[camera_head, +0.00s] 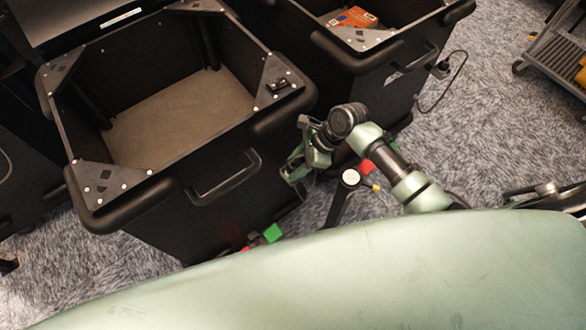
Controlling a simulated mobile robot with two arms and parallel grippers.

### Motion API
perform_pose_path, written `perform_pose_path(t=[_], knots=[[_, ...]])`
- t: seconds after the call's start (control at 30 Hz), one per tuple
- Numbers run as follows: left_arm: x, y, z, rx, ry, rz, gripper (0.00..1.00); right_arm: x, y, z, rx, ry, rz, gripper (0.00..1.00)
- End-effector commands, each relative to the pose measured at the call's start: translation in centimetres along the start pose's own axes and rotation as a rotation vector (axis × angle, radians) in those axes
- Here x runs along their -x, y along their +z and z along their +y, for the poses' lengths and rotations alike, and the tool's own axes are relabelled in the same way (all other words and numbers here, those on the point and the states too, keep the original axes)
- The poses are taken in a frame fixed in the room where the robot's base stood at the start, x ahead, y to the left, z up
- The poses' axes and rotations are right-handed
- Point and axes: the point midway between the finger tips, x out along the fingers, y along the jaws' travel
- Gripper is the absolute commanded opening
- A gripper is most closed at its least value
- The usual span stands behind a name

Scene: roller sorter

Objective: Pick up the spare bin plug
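My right arm comes in from the right, and its gripper (297,163) is beside the front right corner of the near black bin (225,190). The gripper is small and dark against the bin, so its opening is unclear and I see nothing certain in it. A black cable (463,68) hangs from a small dark connector (440,70) on the side of the right bin (385,85). I cannot tell whether this connector is the spare bin plug. A small black fitting (278,86) sits on the near bin's right corner plate. My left gripper is out of view.
The near bin is empty, with a beige floor (180,115) and a front handle (222,178). An orange box (352,17) lies in the right bin. A black stand with a white disc (350,178) is close below my arm. A grey cart (558,55) stands at top right. Carpet (480,130) is clear at right.

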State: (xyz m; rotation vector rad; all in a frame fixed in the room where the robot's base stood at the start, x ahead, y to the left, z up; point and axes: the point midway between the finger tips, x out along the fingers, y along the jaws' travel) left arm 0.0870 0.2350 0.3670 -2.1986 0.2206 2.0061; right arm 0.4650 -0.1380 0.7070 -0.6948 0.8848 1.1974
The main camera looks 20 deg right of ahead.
Motion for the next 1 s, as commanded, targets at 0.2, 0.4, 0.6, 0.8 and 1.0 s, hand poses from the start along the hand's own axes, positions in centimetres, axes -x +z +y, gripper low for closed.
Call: perform_pose_path(t=[0.2,0.4,0.6,0.8,1.0], knots=[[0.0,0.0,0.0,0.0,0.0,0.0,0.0,0.0,0.0,0.0,0.0,0.0,0.0,0.0],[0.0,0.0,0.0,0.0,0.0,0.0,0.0,0.1,0.0,0.0,0.0,0.0,0.0,0.0],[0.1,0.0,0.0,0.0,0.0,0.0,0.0,1.1,0.6,-0.1,0.002,-0.002,-0.001,0.0],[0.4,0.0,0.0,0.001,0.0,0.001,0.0,3.4,1.9,-0.1,0.003,-0.002,-0.002,0.0],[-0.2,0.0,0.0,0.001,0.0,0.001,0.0,5.3,-2.6,0.0,-0.003,0.0,0.004,0.0]])
